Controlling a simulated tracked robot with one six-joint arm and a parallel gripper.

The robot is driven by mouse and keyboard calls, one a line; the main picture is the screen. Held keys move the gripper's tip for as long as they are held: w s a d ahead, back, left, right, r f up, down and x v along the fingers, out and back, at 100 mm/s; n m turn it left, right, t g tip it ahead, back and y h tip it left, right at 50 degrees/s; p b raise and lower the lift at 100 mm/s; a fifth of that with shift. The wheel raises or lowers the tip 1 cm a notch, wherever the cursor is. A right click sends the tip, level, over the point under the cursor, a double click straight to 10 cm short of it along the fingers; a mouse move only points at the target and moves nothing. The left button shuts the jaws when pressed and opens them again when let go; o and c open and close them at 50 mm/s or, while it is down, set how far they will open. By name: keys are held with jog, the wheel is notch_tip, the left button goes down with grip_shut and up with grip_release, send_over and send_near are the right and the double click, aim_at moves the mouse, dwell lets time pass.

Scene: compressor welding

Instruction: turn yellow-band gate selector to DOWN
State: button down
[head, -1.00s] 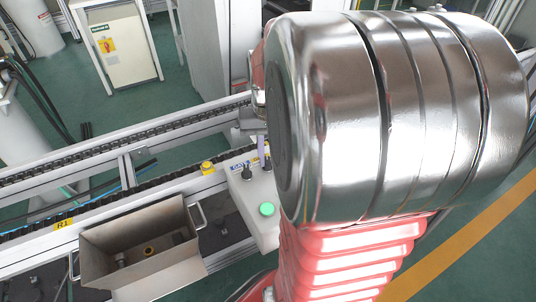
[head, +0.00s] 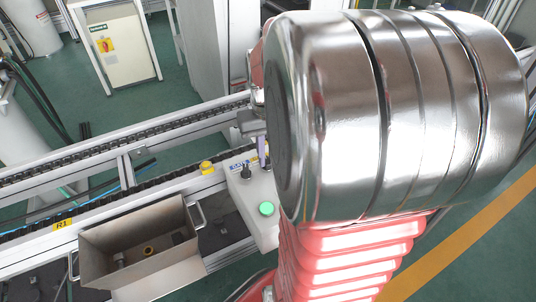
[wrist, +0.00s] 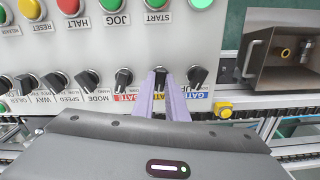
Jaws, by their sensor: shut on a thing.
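The control panel (wrist: 100,50) fills the upper left of the wrist view, with its labels upside down. A row of black selector knobs crosses it. My gripper (wrist: 160,88) has its lilac fingers shut on a black selector knob (wrist: 160,75), between a red-band GATE knob (wrist: 123,77) and a blue-band GATE knob (wrist: 197,75). In the head view my gripper (head: 262,150) is at the panel (head: 250,190), partly hidden behind my arm.
Round buttons, including a green START (wrist: 158,4) and a red HALT (wrist: 70,5), lie above the knobs in the wrist view. A metal bin (head: 140,245) stands left of the panel. A yellow button (head: 207,167) sits on the conveyor rail beside it.

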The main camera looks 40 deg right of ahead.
aim_at(267, 160)
jog(key=n, duration=0.6)
jog(key=shift+n, duration=0.4)
jog(key=c, duration=1.8)
grip_release()
jog(key=shift+o, duration=0.2)
jog(key=shift+r, duration=0.15)
notch_tip(267, 160, up, 13)
jog(key=shift+r, duration=0.2)
